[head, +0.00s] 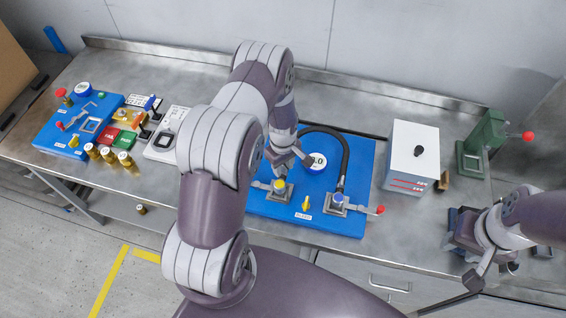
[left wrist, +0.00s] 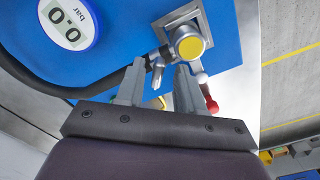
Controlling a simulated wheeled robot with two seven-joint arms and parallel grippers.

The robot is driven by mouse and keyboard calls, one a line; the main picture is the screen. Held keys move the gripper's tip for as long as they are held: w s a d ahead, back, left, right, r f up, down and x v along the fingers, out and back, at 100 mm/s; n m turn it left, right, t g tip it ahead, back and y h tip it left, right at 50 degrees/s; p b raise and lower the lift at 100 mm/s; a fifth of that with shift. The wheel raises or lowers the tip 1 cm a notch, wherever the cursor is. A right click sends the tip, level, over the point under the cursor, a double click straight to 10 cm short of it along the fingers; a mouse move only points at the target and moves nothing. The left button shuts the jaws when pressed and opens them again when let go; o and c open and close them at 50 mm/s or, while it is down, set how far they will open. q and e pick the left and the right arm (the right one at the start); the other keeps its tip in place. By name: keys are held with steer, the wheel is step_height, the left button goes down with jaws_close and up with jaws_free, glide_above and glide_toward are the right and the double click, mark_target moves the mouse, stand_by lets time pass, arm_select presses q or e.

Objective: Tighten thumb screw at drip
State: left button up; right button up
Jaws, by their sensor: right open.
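The middle blue pump station (head: 264,208) carries a round gauge (head: 317,161), a yellow-topped fitting (head: 279,185), a blue-topped fitting (head: 338,201) and a small brass piece (head: 306,204). My left gripper (head: 291,163) is over this plate, just behind the yellow-topped fitting. In the left wrist view its fingers (left wrist: 158,82) are apart with nothing gripped. The yellow-topped fitting (left wrist: 188,43) is just beyond the fingertips, and the gauge (left wrist: 67,22) reads 0.0 bar. I cannot tell which part is the thumb screw at drip. My right gripper (head: 479,272) is open near the bench's right front edge.
A black hose (head: 344,151) arches over the middle plate. Another blue station (head: 58,139) stands at the left, with several brass parts (head: 108,155) beside it. A white box (head: 412,155) and a green press (head: 482,140) stand at the right.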

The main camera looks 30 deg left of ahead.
arm_select(q)
steer(key=shift+w+f, duration=0.1)
steer(key=shift+w, duration=0.15)
jaws_close()
arm_select(e)
steer(key=shift+w+f, duration=0.1)
steer(key=shift+w, duration=0.1)
steer(key=shift+f, duration=0.1)
arm_select(q)
steer(key=m+b, duration=0.2)
steer(key=m, duration=0.2)
steer(key=m+b, duration=0.1)
steer(key=m, duration=0.2)
steer(key=shift+m+b, duration=0.75)
steer(key=shift+m, duration=0.75)
arm_select(e)
steer(key=shift+f, duration=2.1)
arm_select(q)
steer(key=shift+w, duration=0.1)
